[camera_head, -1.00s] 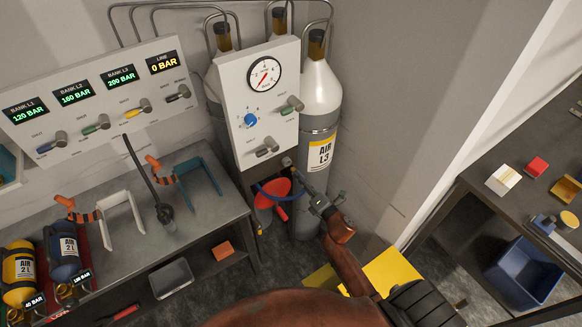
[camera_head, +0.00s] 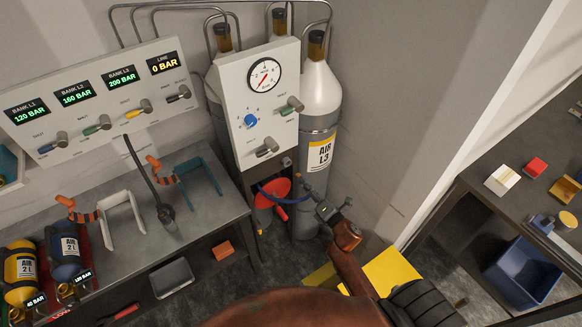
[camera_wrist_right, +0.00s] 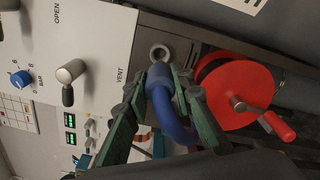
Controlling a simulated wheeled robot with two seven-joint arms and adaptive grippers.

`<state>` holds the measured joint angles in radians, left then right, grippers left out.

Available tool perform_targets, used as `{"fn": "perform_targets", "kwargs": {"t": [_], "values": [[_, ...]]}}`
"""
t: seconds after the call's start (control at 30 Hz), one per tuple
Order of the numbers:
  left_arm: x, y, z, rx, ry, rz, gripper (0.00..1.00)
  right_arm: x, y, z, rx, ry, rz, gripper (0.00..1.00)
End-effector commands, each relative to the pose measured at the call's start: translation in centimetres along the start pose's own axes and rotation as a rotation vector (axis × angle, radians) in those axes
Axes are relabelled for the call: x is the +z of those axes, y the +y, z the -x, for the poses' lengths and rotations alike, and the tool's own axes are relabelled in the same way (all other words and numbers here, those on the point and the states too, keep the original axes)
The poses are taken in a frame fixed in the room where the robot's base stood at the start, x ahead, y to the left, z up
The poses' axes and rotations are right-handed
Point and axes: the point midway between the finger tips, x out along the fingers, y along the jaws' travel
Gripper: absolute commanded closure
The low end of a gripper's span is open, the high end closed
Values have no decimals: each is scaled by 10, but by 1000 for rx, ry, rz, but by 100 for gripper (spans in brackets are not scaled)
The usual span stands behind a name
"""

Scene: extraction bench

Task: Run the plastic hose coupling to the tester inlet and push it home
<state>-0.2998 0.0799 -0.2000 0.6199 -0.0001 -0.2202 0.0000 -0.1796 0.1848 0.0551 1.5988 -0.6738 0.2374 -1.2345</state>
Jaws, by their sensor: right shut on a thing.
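The blue plastic hose coupling (camera_wrist_right: 158,84) is held between the green fingers of my right gripper (camera_wrist_right: 154,88), which also shows in the head view (camera_head: 310,186). The blue hose curves down from the coupling, and part of it (camera_head: 268,195) runs across the red reel in the head view. The tester inlet (camera_wrist_right: 160,53) is a round grey socket below the white tester panel (camera_head: 250,80). The coupling's front end points toward the inlet and a small gap seems to separate them. In the head view the inlet (camera_head: 287,161) is left of and above my gripper. My left gripper is out of view.
A red hose reel (camera_wrist_right: 235,92) with a crank handle sits right beside the inlet. The AIR L3 cylinder (camera_head: 320,95) stands close behind my right gripper. A grey bench (camera_head: 200,228) with clamps and small air cylinders lies to the left.

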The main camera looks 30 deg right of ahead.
Motion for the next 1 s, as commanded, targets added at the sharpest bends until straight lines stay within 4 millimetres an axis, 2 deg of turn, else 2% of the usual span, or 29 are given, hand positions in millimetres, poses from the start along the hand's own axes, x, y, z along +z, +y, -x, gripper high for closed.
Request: {"fn": "perform_targets", "kwargs": {"t": [1.0], "values": [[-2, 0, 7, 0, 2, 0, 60, 0, 0, 78, -1, 0, -1, 100]]}}
